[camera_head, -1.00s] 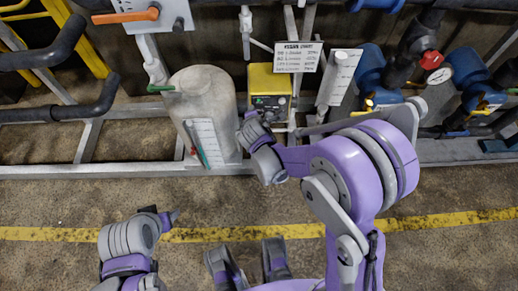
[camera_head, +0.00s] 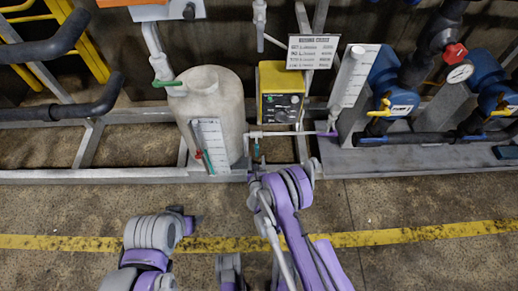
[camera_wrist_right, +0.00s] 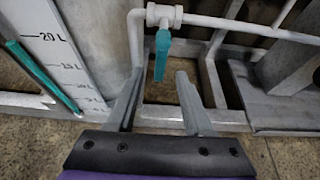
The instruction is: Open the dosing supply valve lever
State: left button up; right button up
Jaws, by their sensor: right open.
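The teal valve lever (camera_wrist_right: 162,55) hangs down from a white valve on a pale pipe in the right wrist view. The lever's lower end appears between the fingertips in the picture; contact is not visible. In the head view my right gripper (camera_head: 253,177) is just in front of the lever and partly hidden by its arm. My left gripper (camera_head: 188,218) is lower left, away from the valve; its jaw opening is unclear.
A pale tank (camera_head: 213,100) with a level scale (camera_wrist_right: 50,50) stands left of the lever. The yellow pump (camera_head: 280,92) is behind it. A grey frame rail (camera_head: 100,175) runs along the front. The floor before it is clear.

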jog(key=x, duration=0.9)
jog(key=shift+w, duration=0.25)
jog(key=shift+c, duration=0.2)
grip_shut()
jog(key=shift+b, duration=0.3)
dwell(0.5)
